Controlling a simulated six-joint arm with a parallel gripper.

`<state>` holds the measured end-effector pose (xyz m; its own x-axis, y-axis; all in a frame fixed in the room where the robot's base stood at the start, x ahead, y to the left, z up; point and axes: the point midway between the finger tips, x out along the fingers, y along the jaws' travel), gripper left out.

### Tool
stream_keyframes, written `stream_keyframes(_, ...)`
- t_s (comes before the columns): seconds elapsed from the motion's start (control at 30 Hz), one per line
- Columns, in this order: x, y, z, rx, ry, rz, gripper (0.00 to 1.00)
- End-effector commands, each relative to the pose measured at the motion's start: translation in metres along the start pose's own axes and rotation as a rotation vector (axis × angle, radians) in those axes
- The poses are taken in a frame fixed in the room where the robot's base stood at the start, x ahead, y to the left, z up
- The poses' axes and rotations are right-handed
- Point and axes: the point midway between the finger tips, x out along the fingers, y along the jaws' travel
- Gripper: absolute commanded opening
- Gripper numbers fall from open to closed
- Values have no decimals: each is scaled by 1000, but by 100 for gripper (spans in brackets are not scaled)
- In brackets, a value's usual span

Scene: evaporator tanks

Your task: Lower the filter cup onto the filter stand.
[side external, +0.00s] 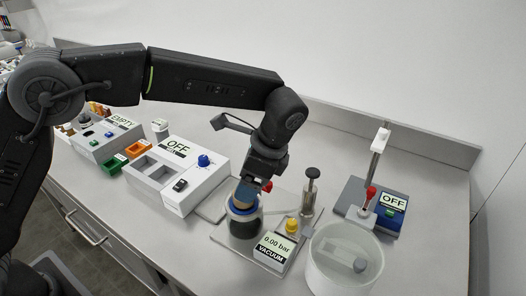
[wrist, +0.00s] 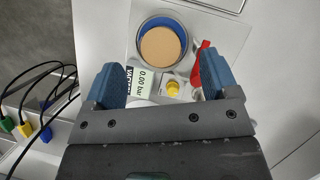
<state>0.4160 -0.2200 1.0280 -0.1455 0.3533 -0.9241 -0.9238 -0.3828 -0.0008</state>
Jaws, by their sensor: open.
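The filter cup (wrist: 158,46), a round piece with a blue rim and a tan inside, shows ahead of my fingers in the wrist view. In the side view its blue-ringed body (side external: 240,210) sits over the dark round filter stand (side external: 244,229) and looks upright. Whether it is fully seated cannot be told. My gripper (side external: 256,188) is just above and beside the cup, partly covering it. In the wrist view my gripper (wrist: 160,75) is open, with its blue fingers apart and nothing between their tips.
A vacuum box (side external: 274,250) reading 0.00 bar with a yellow knob stands close by. A red lever (wrist: 202,60) is near my right finger. A metal plunger (side external: 311,190) and a clear water bowl (side external: 346,258) stand to the right. A white OFF box (side external: 178,172) is left.

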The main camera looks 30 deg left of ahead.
Motion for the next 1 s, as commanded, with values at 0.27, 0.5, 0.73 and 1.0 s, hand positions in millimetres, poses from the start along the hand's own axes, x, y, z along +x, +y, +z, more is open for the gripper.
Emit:
stream_keyframes(0.27,-62,0,-1,1,3,-3,80)
stream_keyframes(0.5,-88,0,0,0,0,0,80)
stream_keyframes(0.73,-95,0,0,1,-2,1,80)
stream_keyframes(1.0,-95,0,0,1,-1,1,80)
